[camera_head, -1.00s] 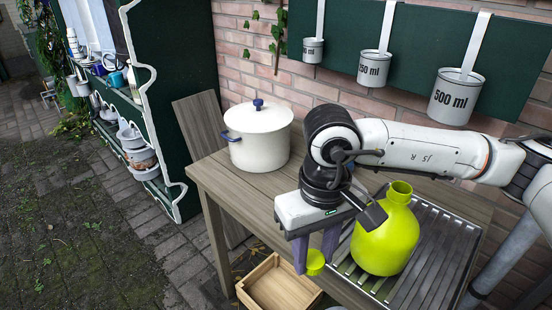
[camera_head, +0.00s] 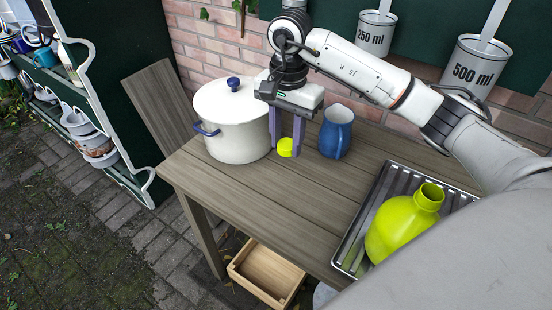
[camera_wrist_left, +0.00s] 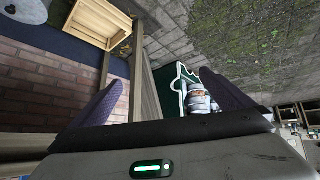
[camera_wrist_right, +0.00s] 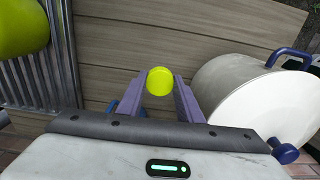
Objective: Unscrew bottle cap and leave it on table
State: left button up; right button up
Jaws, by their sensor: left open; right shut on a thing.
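The yellow-green bottle (camera_head: 400,228) stands without a cap on the metal drain tray at the right of the table; part of it shows in the right wrist view (camera_wrist_right: 22,28). My right gripper (camera_head: 288,148) is shut on the yellow-green bottle cap (camera_head: 285,149), between the white pot and the blue jug. In the right wrist view the cap (camera_wrist_right: 159,81) sits between the fingertips, over the wooden table (camera_head: 270,205). I cannot tell whether the cap touches the table. My left gripper (camera_wrist_left: 163,100) is open and empty, away from the table.
The white pot (camera_head: 232,128) stands just left of my right gripper, and the blue jug (camera_head: 336,132) just right of it. The drain tray (camera_head: 352,240) covers the right end. The table's front middle is clear. A wooden crate (camera_head: 265,274) is below.

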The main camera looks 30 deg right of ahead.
aim_at(286, 145)
notch_tip(286, 145, down, 9)
jog(key=shift+f+p, duration=0.1)
jog(key=shift+p, duration=0.25)
jog(key=shift+f, duration=0.15)
jog(key=o, duration=1.1)
jog(key=shift+o, duration=0.2)
notch_tip(286, 145, up, 12)
jog(key=shift+w+f+b, duration=0.1)
jog(key=shift+f+b, duration=0.05)
jog(key=shift+b, duration=0.4)
jog(key=shift+r, duration=0.4)
